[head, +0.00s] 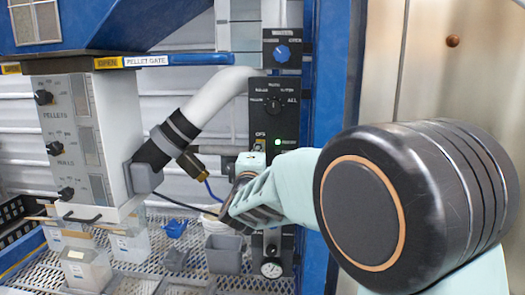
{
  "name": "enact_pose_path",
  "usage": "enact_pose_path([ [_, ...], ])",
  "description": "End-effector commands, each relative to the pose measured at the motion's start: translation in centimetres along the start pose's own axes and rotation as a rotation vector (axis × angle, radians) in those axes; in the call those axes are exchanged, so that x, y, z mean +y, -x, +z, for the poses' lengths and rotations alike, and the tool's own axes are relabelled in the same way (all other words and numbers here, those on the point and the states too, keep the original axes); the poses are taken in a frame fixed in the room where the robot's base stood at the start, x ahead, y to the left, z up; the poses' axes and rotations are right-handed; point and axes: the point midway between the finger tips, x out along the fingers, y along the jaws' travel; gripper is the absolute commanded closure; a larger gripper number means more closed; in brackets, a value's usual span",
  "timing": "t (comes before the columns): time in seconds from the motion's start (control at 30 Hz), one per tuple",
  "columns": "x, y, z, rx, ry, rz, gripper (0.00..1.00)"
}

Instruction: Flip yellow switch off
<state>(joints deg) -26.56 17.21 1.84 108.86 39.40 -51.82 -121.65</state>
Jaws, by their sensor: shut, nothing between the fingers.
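I see no switch that is clearly yellow. The black vertical control panel (258,120) has a blue knob (282,53) at its top, a round selector dial (273,105) and a lit green lamp (277,142). My gripper (236,200) is in front of the lower part of this panel, at the end of my mint-green arm. Its dark fingers are shut and nothing shows between them. My gripper and wrist hide the middle and lower panel, so I cannot tell whether a switch is behind them or whether the fingers touch the panel.
A white cabinet with black knobs (82,140) stands left, under a pellet gate label (147,60). A pale hose (215,97) bends toward the panel. Grey bins (223,254) and a blue scoop (175,228) sit on the mesh shelf below. A blue post (332,75) borders the panel's right.

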Motion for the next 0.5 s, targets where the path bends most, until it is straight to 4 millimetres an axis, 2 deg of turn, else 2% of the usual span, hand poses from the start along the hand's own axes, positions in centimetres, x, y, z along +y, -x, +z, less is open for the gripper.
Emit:
enact_pose_path([
  [0.2, 0.00, -1.19, -0.04, 0.001, -0.001, 0.000, 1.00],
  [0.5, 0.02, -1.25, -0.04, 0.001, 0.000, 0.000, 1.00],
])
